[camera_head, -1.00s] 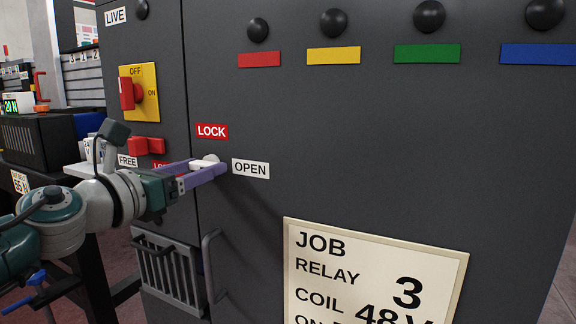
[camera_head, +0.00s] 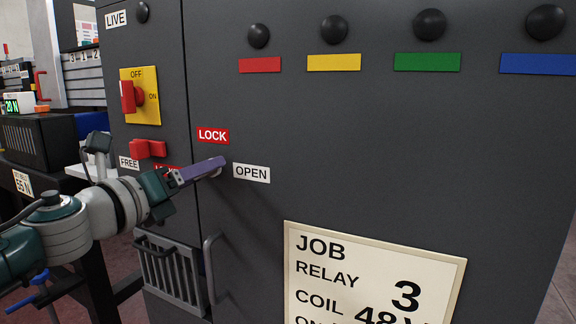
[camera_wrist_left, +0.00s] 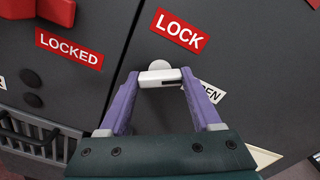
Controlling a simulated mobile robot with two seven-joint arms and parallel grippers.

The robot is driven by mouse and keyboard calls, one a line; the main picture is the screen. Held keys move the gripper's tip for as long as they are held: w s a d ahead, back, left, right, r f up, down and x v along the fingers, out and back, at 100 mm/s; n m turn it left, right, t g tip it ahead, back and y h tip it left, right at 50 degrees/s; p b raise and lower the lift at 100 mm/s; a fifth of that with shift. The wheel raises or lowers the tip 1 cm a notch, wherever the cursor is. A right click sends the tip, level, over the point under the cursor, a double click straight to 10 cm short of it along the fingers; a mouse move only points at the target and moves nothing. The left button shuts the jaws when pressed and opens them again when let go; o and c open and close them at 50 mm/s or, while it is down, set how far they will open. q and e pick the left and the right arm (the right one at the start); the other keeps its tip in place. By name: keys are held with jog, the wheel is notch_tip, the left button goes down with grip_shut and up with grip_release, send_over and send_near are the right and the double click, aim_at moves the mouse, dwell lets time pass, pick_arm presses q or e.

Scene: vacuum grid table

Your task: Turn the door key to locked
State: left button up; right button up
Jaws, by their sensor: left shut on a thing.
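The door key (camera_wrist_left: 160,78) shows in the left wrist view as a pale bar between the purple fingers, in front of a round light lock disc (camera_wrist_left: 166,48) on the dark cabinet door. My left gripper (camera_wrist_left: 160,92) is shut on the key. In the head view my left gripper (camera_head: 217,167) is at the door, rolled so that one finger hides most of the key. The red LOCK label (camera_head: 213,135) is above the key and the white OPEN label (camera_head: 251,172) is to its right. My right gripper is in neither view.
A red FREE/LOCKED handle (camera_head: 148,149) is left of the key, below a yellow OFF/ON switch (camera_head: 139,96). A JOB sign (camera_head: 375,280) is at lower right.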

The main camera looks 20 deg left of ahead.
pick_arm(q)
jog(key=n+p, duration=0.2)
jog(key=n, duration=0.9)
jog(key=shift+p, duration=0.35)
jog(key=shift+n, duration=0.5)
jog(key=o, duration=1.4)
jog(key=s, duration=0.3)
jog(key=s+p, duration=0.1)
jog(key=s, duration=0.2)
jog(key=s+p, duration=0.1)
jog(key=s, duration=0.3)
jog(key=shift+a, duration=0.35)
